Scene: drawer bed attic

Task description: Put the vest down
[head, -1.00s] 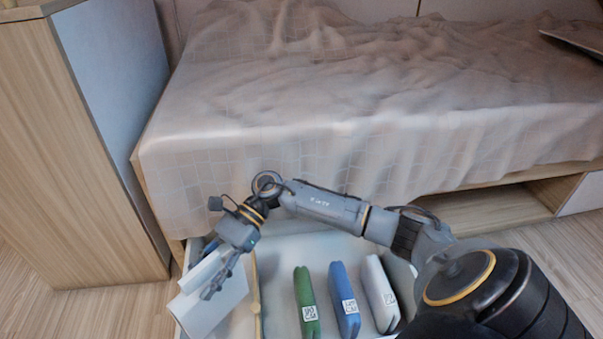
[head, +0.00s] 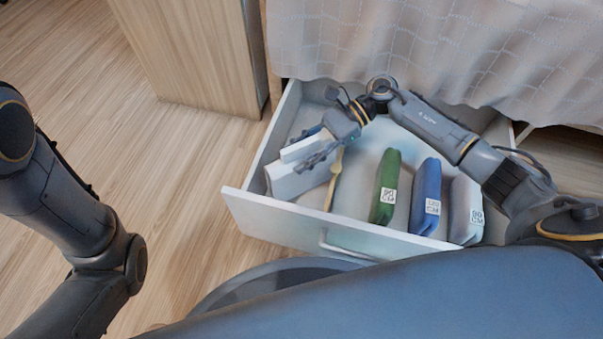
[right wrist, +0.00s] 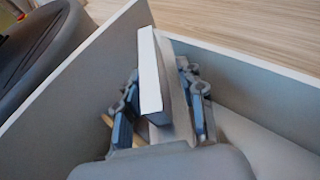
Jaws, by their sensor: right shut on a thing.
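My right gripper (head: 313,157) is inside the open drawer (head: 290,222), at its left part. It is shut on a white, flat, box-like item (head: 287,181), the only thing held, perhaps the vest; no garment shape shows. In the right wrist view the item (right wrist: 150,70) stands on edge between the two fingers (right wrist: 160,85), close to the drawer walls. I cannot tell whether it touches the drawer floor. My left arm shows at the left, but its gripper is out of view.
A thin wooden divider (head: 333,182) stands right of the held item. Green (head: 386,185), blue (head: 426,195) and light grey (head: 465,208) labelled cases stand in the drawer's right part. A bed with a pale cover (head: 430,50) is behind, a wooden cabinet (head: 190,55) at back left.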

